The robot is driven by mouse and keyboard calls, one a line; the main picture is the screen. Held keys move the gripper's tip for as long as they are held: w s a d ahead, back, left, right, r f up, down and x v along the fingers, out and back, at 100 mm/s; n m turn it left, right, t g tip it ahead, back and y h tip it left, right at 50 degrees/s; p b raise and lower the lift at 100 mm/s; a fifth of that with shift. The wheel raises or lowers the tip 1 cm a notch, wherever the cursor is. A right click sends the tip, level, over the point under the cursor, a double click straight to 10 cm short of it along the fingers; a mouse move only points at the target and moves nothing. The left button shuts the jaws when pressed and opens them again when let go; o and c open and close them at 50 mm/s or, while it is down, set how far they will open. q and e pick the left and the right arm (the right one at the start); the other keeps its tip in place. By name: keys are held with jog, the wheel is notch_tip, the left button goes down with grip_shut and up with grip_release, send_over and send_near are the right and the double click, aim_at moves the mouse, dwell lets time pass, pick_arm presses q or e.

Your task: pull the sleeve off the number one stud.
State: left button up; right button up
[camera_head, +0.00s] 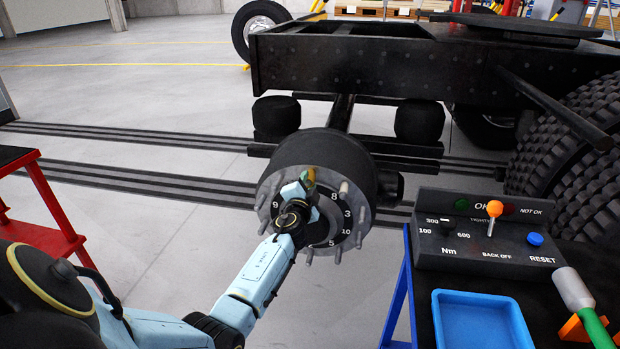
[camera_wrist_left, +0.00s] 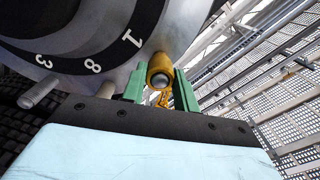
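The yellow sleeve (camera_wrist_left: 159,66) sits on a stud beside the number 1 on the wheel hub (camera_head: 330,158). The stud's rounded end shows inside the sleeve's opening. My left gripper (camera_wrist_left: 160,84) has its green fingers on either side of the sleeve, close against it, and appears shut on it. In the head view, my left gripper (camera_head: 308,180) is at the upper part of the hub face and hides the number 1. A little of the yellow sleeve (camera_head: 309,171) shows behind the fingers. My right gripper is not in view.
Bare studs ring the hub; one stud (camera_wrist_left: 40,92) is close to my gripper. A control box (camera_head: 480,235) with an orange lever and a blue tray (camera_head: 483,322) stand at the right. A green-handled tool (camera_head: 588,312) lies beside them. A red stand (camera_head: 50,205) is at left.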

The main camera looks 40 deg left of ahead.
pick_arm(q)
jog(key=shift+c, duration=1.1)
jog(key=o, duration=0.4)
jog(key=c, duration=0.6)
jog(key=shift+s+d, duration=0.1)
jog(key=shift+p+v, duration=0.85)
jog(key=shift+v, duration=1.55)
jog(key=v, duration=0.6)
jog(key=shift+s+d+p, duration=0.15)
jog(key=shift+s+p, duration=0.2)
jog(key=shift+p, duration=0.05)
